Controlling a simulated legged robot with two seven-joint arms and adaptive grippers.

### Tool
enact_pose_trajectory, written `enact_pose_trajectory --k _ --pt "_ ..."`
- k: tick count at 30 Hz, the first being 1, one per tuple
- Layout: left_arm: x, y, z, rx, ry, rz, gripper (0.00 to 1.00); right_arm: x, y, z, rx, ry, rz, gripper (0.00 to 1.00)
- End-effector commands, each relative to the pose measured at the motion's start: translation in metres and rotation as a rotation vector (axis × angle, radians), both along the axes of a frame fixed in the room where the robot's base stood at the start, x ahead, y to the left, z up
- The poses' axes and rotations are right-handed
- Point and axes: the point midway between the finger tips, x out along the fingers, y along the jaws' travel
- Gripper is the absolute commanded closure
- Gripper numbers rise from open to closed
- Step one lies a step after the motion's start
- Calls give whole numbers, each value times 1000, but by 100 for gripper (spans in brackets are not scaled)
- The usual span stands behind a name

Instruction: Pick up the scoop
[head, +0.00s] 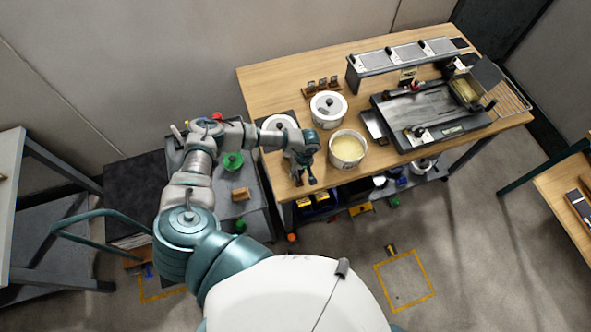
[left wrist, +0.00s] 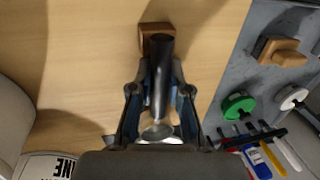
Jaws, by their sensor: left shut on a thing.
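The scoop (left wrist: 159,85) shows in the left wrist view as a dark handle with a shiny rounded metal end toward the camera. My left gripper (left wrist: 160,72) is shut on it, with one finger on each side of the handle. The far end of the handle is at a small wooden block (left wrist: 154,29); I cannot tell whether they touch. In the head view my left gripper (head: 304,178) is over the front left part of the wooden table (head: 262,88), and the scoop is hidden or too small to make out. My right gripper is not in view.
An open pot with pale yellow contents (head: 347,147) stands just right of the left gripper. A black machine (head: 428,108) fills the table's right. A grey cart (head: 257,205) with loose items stands left.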

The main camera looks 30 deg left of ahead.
Motion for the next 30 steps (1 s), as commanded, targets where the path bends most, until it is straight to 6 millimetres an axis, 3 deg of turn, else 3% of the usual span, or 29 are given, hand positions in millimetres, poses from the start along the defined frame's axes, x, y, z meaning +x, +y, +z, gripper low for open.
enact_pose_trajectory --k 10,24,30 --pt "-1 -3 35 -2 -3 -3 100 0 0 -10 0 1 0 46" --pt "-79 -94 43 -4 -1 -7 100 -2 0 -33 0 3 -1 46" --pt "-98 -116 47 -1 0 -3 100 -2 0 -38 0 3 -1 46"
